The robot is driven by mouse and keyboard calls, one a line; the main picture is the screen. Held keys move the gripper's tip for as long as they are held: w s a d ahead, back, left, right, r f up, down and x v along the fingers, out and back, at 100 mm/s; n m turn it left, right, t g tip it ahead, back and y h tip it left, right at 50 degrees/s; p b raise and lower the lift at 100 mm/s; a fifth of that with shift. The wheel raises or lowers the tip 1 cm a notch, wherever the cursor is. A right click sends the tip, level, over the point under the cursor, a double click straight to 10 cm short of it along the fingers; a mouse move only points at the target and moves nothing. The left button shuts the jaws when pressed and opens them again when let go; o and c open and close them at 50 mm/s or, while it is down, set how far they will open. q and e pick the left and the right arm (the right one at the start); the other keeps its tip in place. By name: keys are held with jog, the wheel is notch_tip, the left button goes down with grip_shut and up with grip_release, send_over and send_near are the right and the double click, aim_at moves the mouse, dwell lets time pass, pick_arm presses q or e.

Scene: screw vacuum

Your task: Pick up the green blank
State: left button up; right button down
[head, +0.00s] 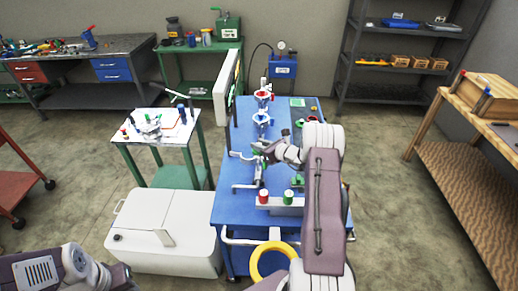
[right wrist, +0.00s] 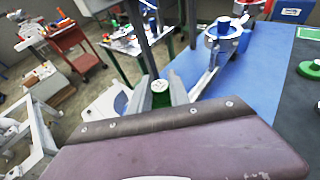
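A green blank (right wrist: 160,95) with a pale top stands between the two grey fingers of my right gripper (right wrist: 163,93) in the right wrist view, and the fingers look closed against its sides. Its lower part is hidden behind my gripper body. In the head view my right gripper (head: 264,149) is above the left side of the blue cart (head: 228,211), pointing left, and the blank in it cannot be made out. A red cylinder (head: 263,196) and another green cylinder (head: 288,197) stand at the cart's front. My left gripper (head: 118,274) is at the lower left, its fingers unclear.
Blue-and-white fixtures (head: 262,118) stand along the cart's middle, near my right gripper. A yellow ring (head: 270,258) is at the cart's front. A white box (head: 160,228) and a small side table (head: 160,128) stand left. Open floor lies right of the cart.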

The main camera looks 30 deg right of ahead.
jog(key=shift+r, duration=0.55)
notch_tip(320, 180, up, 3)
jog(key=shift+f+b, duration=0.1)
jog(key=shift+b, duration=0.35)
jog(key=w+d+r, duration=0.2)
jog(key=d+r, duration=0.5)
jog(key=d, duration=0.4)
jog(key=shift+d, duration=0.3)
